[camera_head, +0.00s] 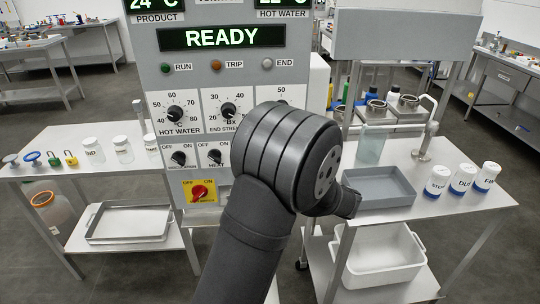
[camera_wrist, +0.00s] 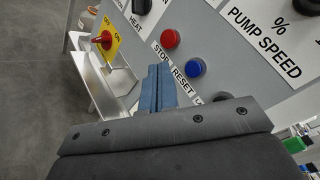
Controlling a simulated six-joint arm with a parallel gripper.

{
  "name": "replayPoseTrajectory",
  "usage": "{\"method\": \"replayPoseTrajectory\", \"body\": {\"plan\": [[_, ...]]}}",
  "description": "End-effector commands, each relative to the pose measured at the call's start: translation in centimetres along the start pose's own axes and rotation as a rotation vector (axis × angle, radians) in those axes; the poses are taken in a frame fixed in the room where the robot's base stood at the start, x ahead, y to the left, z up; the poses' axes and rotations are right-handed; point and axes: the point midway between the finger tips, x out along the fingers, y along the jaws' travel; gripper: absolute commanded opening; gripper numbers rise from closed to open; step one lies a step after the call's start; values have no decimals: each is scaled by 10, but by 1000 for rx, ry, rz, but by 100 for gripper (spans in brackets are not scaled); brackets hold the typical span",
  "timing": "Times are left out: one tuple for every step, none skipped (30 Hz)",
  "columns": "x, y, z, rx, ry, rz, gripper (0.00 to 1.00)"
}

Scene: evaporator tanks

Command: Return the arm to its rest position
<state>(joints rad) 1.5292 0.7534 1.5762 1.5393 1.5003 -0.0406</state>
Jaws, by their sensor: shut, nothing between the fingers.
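My arm (camera_head: 262,190) rises from the bottom middle of the head view and covers the lower right part of the control panel (camera_head: 216,90). My gripper is not clearly visible there, hidden by my own arm. In the wrist view my gripper (camera_wrist: 158,72) shows as two blue-grey fingers, pressed together and empty. The fingertips are in front of the panel, just below the STOP and RESET labels. A red button (camera_wrist: 169,38) and a blue button (camera_wrist: 194,67) are close by, above and to the right of the fingertips. I cannot tell whether the fingers touch the panel.
The panel display reads READY (camera_head: 222,38). The red rotary switch (camera_head: 200,192) sits on a yellow plate. On the right table are a grey tray (camera_head: 382,187), a clear beaker (camera_head: 369,146) and white-lidded jars (camera_head: 461,179). On the left table are jars (camera_head: 123,149) and padlocks (camera_head: 70,158).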

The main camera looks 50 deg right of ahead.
Motion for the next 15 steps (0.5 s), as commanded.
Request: {"method": "replayPoseTrajectory", "body": {"plan": [[0, 0, 0, 0, 0, 0, 0], [0, 0, 0, 0, 0, 0, 0], [0, 0, 0, 0, 0, 0, 0], [1, 0, -1, 0, 0, 0, 0], [1, -1, -1, 0, 0, 0, 0], [2, -2, -2, 0, 0, 0, 0], [4, -2, -3, 0, -1, 0, 0], [5, -3, -4, 0, -1, 0, 0], [8, -5, -5, 0, -1, 0, 0], [10, -7, -7, 0, -1, 0, 0], [12, -9, -9, -1, -1, 0, 0], [16, -11, -11, 0, -2, 0, 0], [12, -9, -9, 1, 1, -1, 0], [7, -7, -6, 2, 1, -2, 0], [2, -3, -3, 2, 2, -2, 0]]}}
